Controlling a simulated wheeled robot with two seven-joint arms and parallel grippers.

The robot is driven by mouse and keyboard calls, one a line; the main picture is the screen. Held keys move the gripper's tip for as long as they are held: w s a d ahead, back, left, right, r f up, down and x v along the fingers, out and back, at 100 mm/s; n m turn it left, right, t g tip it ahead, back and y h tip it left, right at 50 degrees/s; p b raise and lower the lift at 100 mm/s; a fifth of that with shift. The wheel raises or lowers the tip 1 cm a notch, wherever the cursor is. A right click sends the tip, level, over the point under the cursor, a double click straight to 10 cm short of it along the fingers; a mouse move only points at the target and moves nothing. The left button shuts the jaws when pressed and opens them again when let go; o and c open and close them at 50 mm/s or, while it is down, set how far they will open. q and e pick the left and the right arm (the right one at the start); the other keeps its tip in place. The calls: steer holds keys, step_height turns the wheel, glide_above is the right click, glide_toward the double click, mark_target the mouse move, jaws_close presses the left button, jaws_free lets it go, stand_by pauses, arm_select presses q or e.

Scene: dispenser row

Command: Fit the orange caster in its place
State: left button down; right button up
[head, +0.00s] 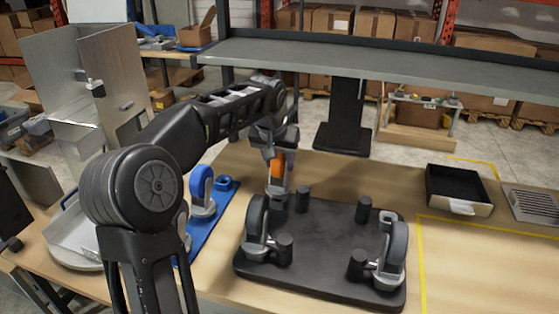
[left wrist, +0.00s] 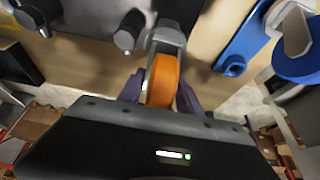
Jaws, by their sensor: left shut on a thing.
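My left gripper (head: 278,148) is shut on the orange caster (head: 277,168) at the far left corner of a dark plate (head: 325,225). In the left wrist view the orange wheel (left wrist: 163,80) sits between the two fingers, with its grey bracket (left wrist: 168,38) beyond it. The caster looks upright, with the wheel above the bracket. Whether its base touches the plate cannot be told. Two dark-wheeled casters stand on the plate, one at the left (head: 257,222) and one at the right (head: 393,250). My right gripper is not in view.
Several dark pegs, such as one by the held caster (head: 303,198), stick up from the plate. A blue strip (head: 222,205) with blue-wheeled casters (head: 200,185) lies left of it. A black open bin (head: 455,183) stands at the right. A grey shelf (head: 350,62) spans the back.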

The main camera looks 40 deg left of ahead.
mark_target(276, 162)
arm_select(q)
steer(key=shift+f+b, duration=0.75)
steer(key=shift+f, duration=0.3)
steer(key=c, duration=0.7)
jaws_free()
steer(key=shift+f, duration=0.1)
steer(key=shift+b+v, duration=0.35)
steer(key=shift+v, duration=3.65)
